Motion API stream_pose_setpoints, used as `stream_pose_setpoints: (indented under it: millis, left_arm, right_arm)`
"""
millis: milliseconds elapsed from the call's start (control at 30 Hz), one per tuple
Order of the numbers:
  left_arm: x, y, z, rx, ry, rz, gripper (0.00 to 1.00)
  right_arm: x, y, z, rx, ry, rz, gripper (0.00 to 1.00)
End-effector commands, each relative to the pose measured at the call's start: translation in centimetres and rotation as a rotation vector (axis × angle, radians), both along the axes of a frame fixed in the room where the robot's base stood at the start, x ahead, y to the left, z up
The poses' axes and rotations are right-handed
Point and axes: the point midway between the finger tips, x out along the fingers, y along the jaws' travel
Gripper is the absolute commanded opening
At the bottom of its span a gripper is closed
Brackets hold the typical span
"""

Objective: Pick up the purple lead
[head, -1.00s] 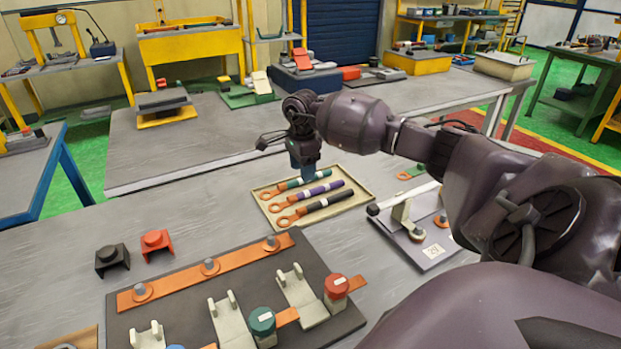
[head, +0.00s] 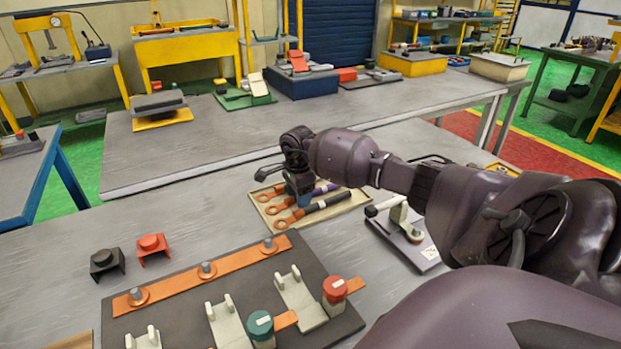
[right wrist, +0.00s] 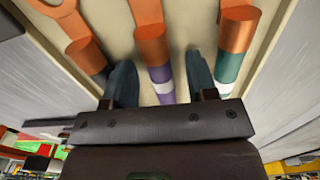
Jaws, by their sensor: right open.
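The purple lead (head: 326,188) has an orange lug end and lies between two other leads in a shallow tan tray (head: 355,203). My right gripper (head: 302,196) is low over the tray and hides part of the leads. In the right wrist view, its two dark fingers (right wrist: 161,82) are open, one on each side of the purple lead (right wrist: 161,75), with a gap to it on both sides. The teal lead (right wrist: 229,65) is outside one finger. The black lead (head: 328,204) is on the other side. My left gripper is out of view.
A dark board (head: 240,300) with an orange bar, cream holders and red and teal knobs is at the front. A black block (head: 107,262) and a red block (head: 152,247) stand left of it. A clamp fixture (head: 408,235) is right of the tray.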

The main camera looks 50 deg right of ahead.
Motion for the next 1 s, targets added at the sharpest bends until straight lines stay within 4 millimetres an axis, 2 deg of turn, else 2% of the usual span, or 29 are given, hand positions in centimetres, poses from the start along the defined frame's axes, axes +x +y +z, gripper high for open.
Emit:
stream_pose_setpoints:
  millis: [33, 300, 400, 633, 767, 867, 1000]
  left_arm:
    - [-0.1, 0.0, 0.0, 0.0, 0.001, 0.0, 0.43]
    - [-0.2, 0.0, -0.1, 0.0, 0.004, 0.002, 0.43]
    - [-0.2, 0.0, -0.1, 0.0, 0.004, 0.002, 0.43]
    - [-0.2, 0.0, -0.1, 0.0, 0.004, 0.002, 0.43]
    - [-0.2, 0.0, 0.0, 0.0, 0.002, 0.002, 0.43]
    - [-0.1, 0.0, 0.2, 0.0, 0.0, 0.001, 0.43]
    - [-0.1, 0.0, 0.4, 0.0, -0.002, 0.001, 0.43]
  right_arm:
    - [0.0, 0.0, 0.0, 0.0, 0.0, 0.0, 0.52]
    - [0.0, 0.0, 0.0, 0.0, 0.0, 0.0, 0.11]
    - [0.0, 0.0, 0.1, 0.0, -0.001, 0.0, 0.0]
    - [0.0, 0.0, 0.2, 0.0, -0.001, 0.0, 0.0]
    - [0.1, -0.1, 1.0, -0.002, -0.003, 0.001, 0.0]
    - [0.1, -0.1, 2.5, -0.003, -0.004, 0.001, 0.0]
    - [0.1, -0.1, 5.7, -0.004, -0.007, 0.002, 0.0]
